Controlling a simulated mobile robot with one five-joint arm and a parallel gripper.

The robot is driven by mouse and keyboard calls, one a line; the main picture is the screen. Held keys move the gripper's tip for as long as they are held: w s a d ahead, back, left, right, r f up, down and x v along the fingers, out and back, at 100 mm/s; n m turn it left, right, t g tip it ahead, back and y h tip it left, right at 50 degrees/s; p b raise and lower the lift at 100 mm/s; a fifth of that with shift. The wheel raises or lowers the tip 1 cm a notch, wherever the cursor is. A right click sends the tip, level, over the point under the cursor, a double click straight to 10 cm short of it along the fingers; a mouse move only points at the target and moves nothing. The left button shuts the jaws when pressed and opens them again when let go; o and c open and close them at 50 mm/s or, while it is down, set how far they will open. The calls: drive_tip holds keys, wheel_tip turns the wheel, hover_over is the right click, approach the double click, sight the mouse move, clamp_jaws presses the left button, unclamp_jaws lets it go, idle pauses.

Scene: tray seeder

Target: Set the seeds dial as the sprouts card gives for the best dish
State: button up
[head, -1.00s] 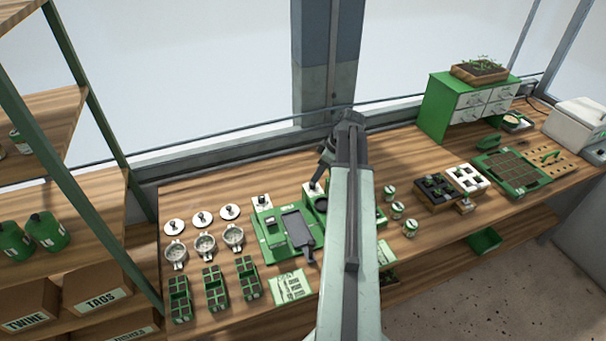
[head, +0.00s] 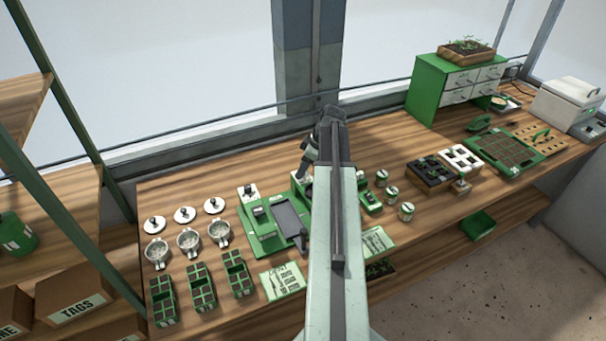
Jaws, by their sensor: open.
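Three round sprouting dishes (head: 189,243) stand in a row at the left of the bench, with three white knobbed lids (head: 184,214) behind them. A green seeder machine (head: 262,238) with a dark plate stands right of the dishes. A pale green printed card (head: 282,280) lies in front of it; a second card (head: 376,241) is partly behind my arm. The print is too small to read. I cannot tell which part is the seeds dial; small white-based knobs (head: 248,194) show at the machine's back. My gripper (head: 306,162) is open above the bench, near the machine's back right.
Three green cell trays (head: 200,288) are at the front left. Small pots (head: 391,194), a black tray (head: 430,174) and a white tray (head: 460,159) stand right of my arm. A green drawer cabinet (head: 427,92) is at the back right. My arm hides the bench middle.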

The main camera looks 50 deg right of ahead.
clamp_jaws()
drive_tip(key=shift+m, duration=0.4)
drive_tip(key=m, duration=0.1)
drive_tip(key=m+h, duration=0.1)
drive_tip(key=m, duration=0.1)
drive_tip(key=m+h, duration=0.1)
drive_tip(key=shift+s+a+m, duration=0.1)
drive_tip(key=shift+a+m, duration=0.15)
drive_tip(key=shift+m, duration=0.05)
drive_tip(key=m+h, duration=0.2)
drive_tip(key=m, duration=0.4)
drive_tip(key=shift+a, duration=0.1)
drive_tip(key=shift+m, duration=0.4)
unclamp_jaws()
